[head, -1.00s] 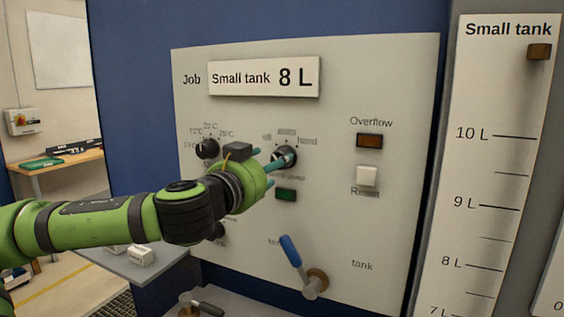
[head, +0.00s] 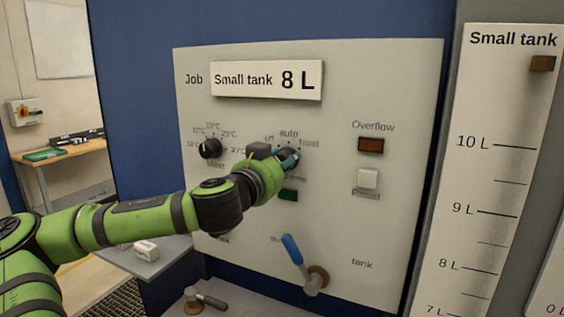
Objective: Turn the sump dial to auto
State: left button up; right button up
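The sump dial (head: 291,153) is a dark round knob on the grey panel, below the labels off, auto and hand. My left gripper (head: 287,164) reaches it from the lower left, with its teal fingertips at the knob's face. The fingers and gripper body cover much of the knob, so I cannot tell where it points or whether the fingers are closed on it. My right gripper is not in view.
A heater dial (head: 209,148) is left of my gripper. A green lamp (head: 288,195) is just below, with a blue-handled valve (head: 292,249) lower down. An overflow lamp (head: 370,145) and white reset button (head: 368,178) are to the right.

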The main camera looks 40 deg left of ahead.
pick_arm(q)
jog(key=shift+r+m, duration=0.15)
jog(key=shift+m, duration=0.15)
jog(key=m, duration=0.8)
dwell(0.3)
dwell(0.3)
jog(key=o, duration=1.1)
jog(key=shift+o, duration=0.2)
jog(key=shift+d, duration=0.15)
